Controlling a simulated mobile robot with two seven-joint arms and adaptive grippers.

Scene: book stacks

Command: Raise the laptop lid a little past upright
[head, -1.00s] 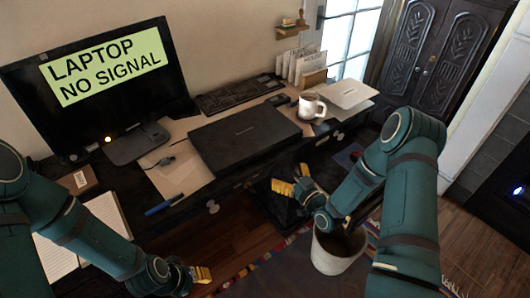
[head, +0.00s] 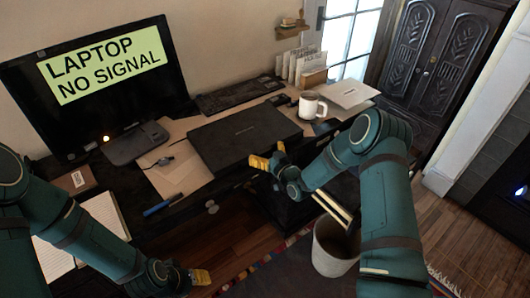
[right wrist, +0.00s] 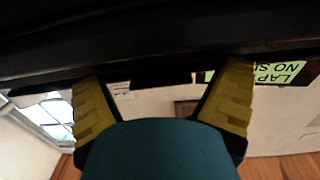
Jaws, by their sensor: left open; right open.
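The black laptop (head: 241,136) lies closed on the desk, its lid flat. My right gripper (head: 270,155) is open and empty at the laptop's front edge, near its right corner; I cannot tell whether it touches. In the right wrist view the two yellow fingers (right wrist: 162,88) are spread below a dark band across the top; I cannot tell whether that band is laptop or desk. My left gripper (head: 200,277) is open and empty, low in front of the desk, well away from the laptop. The monitor (head: 95,95) reads "LAPTOP NO SIGNAL".
A white mug (head: 312,105) stands right of the laptop, beside papers (head: 347,94). A keyboard (head: 238,96) lies behind it. A blue pen (head: 161,206) and a notebook (head: 105,215) lie left. A bin (head: 333,250) stands on the floor below my right arm.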

